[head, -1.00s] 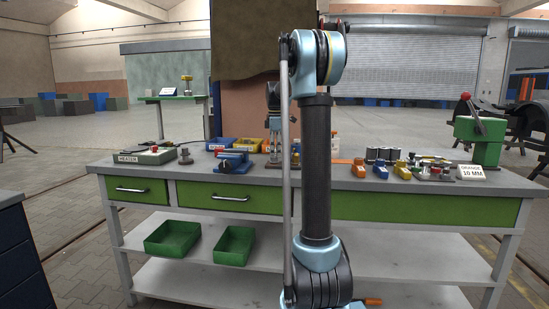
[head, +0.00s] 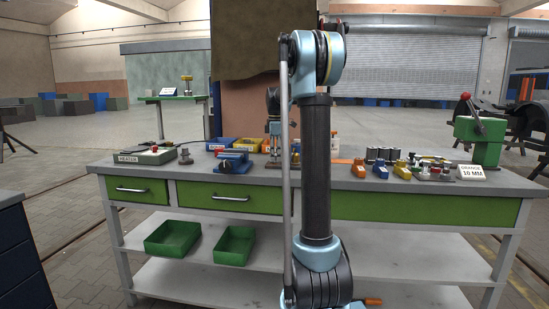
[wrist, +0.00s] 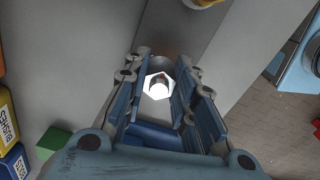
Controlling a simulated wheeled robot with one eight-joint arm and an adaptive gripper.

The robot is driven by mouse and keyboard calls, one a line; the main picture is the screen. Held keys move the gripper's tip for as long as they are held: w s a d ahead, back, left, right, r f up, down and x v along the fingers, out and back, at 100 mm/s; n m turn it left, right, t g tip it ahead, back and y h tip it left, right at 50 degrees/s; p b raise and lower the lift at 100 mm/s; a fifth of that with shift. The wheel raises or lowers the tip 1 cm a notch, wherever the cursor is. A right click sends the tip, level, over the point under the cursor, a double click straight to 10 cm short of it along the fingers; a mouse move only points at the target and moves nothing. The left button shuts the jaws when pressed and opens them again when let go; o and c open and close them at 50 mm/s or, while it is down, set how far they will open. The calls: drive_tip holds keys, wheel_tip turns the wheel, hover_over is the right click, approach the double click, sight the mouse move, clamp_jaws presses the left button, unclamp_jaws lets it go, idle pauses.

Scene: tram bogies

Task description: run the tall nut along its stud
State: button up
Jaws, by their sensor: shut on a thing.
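In the wrist view, my gripper (wrist: 164,76) has its two blue-padded fingers on either side of a bright hexagonal nut (wrist: 149,91). The round end of a stud (wrist: 159,82) shows in the middle of the nut. The gripper is shut on the nut, though the pad contact is hard to see. How far the nut sits along the stud cannot be told. In the head view, my gripper (head: 274,150) points down over the bench behind my arm, and the nut cannot be made out there.
The workbench (head: 150,184) has a blue vice (head: 232,164) left of my gripper. Blue and yellow bins stand behind it. Orange, blue and yellow blocks lie to the right, before a green press (head: 482,142). A heater box (head: 145,155) stands at the left.

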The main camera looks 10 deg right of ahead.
drive_tip(key=shift+m, duration=0.3)
drive_tip(key=m, duration=0.4)
drive_tip(key=shift+m, duration=0.3)
drive_tip(key=m, duration=0.4)
drive_tip(key=shift+a+m, duration=0.1)
drive_tip(key=shift+m, duration=0.2)
drive_tip(key=m, duration=0.5)
drive_tip(key=shift+a, duration=0.1)
drive_tip(key=m, duration=0.5)
drive_tip(key=shift+a, duration=0.1)
drive_tip(key=m, duration=0.4)
drive_tip(key=shift+a, duration=0.1)
drive_tip(key=m, duration=0.5)
drive_tip(key=shift+w+a+m, duration=0.1)
drive_tip(key=shift+a+m, duration=0.05)
drive_tip(key=shift+m, duration=0.25)
drive_tip(key=m, duration=0.4)
drive_tip(key=shift+w+m, duration=0.1)
drive_tip(key=shift+m, duration=0.2)
drive_tip(key=shift+w+m, duration=0.1)
drive_tip(key=shift+m, duration=2.2)
